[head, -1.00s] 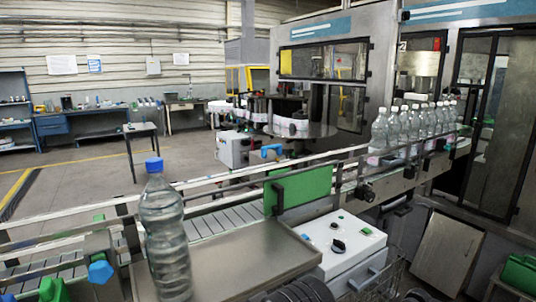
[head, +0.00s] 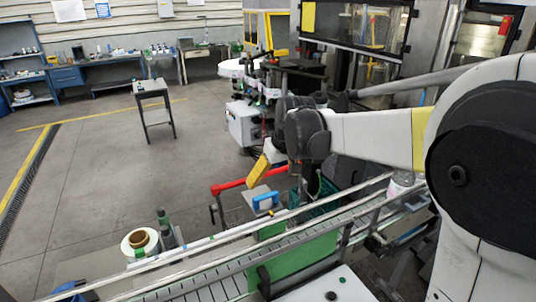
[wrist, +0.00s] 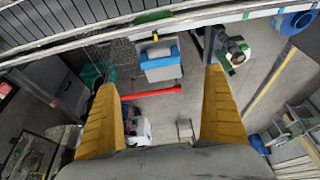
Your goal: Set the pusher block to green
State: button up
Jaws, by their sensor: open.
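A grey block with a blue handle (head: 265,201) sits just beyond the conveyor's far rail. I take it to be the pusher block. In the wrist view the grey block (wrist: 162,73) has a blue top edge and a small yellow mark (wrist: 155,37) at its rail side. Green patches (wrist: 152,17) show on the rail near it. My gripper (head: 266,168) hangs above and beyond the block. Its two yellow fingers are spread and empty in the wrist view (wrist: 161,80), with the block appearing between and past the tips. No contact is visible.
A red bar (head: 240,183) runs behind the block. A green panel (head: 300,262) stands on the conveyor's near side, with a white control box (head: 330,288) in front. A label reel (head: 139,242) is at lower left. Open floor lies beyond.

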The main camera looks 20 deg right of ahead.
aim_at(266, 195)
jog(key=x, duration=1)
jog(key=shift+w+f, duration=0.25)
jog(key=c, duration=1.4)
